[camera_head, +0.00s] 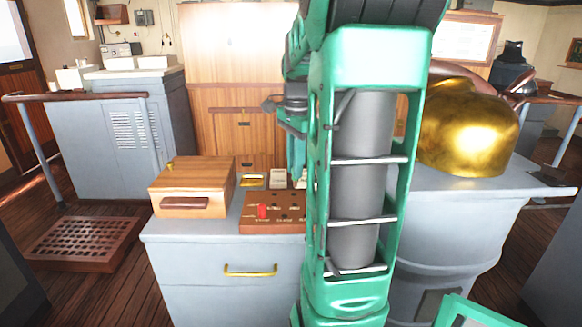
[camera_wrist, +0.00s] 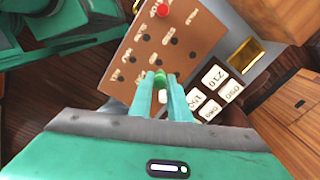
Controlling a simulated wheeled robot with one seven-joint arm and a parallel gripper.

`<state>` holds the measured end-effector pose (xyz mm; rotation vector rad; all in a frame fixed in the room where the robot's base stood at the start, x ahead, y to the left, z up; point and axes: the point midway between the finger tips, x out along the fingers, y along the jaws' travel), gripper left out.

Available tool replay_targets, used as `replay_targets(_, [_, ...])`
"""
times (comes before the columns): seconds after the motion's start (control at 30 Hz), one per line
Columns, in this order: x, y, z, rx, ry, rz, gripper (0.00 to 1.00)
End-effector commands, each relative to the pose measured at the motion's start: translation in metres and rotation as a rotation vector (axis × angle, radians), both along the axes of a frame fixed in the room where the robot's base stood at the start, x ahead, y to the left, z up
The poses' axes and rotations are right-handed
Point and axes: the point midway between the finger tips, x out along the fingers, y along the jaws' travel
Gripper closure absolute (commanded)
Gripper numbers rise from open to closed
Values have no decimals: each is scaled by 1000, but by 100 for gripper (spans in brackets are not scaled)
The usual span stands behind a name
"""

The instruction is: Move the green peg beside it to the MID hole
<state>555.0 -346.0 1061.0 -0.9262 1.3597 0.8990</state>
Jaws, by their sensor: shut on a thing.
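The brown peg board (camera_head: 258,226) lies on the grey cabinet top, partly hidden by my arm. It has rows of dark holes with white lettering, too small to read surely; I cannot tell which hole is MID. A red peg (camera_head: 262,211) stands in the board; it also shows at the top of the wrist view (camera_wrist: 162,10). In the wrist view my gripper (camera_wrist: 161,84) is shut on the green peg (camera_wrist: 160,77), over the board's near edge. I cannot tell whether the peg's lower end is in a hole. My arm hides the peg in the head view.
A wooden box (camera_head: 190,187) stands left of the board. Several white number cards (camera_wrist: 214,76) and a brass-rimmed recess (camera_wrist: 246,55) lie beside the board. A large brass dome (camera_head: 468,130) stands at the right. A railing (camera_head: 75,97) is at the left.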

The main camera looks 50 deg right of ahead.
Motion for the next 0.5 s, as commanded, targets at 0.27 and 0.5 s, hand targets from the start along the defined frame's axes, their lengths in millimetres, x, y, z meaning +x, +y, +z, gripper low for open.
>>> replay_targets(0.27, [1, 1, -7, 0, 0, 3, 100])
replay_targets(0.5, [0, 2, -27, 1, 1, 2, 100])
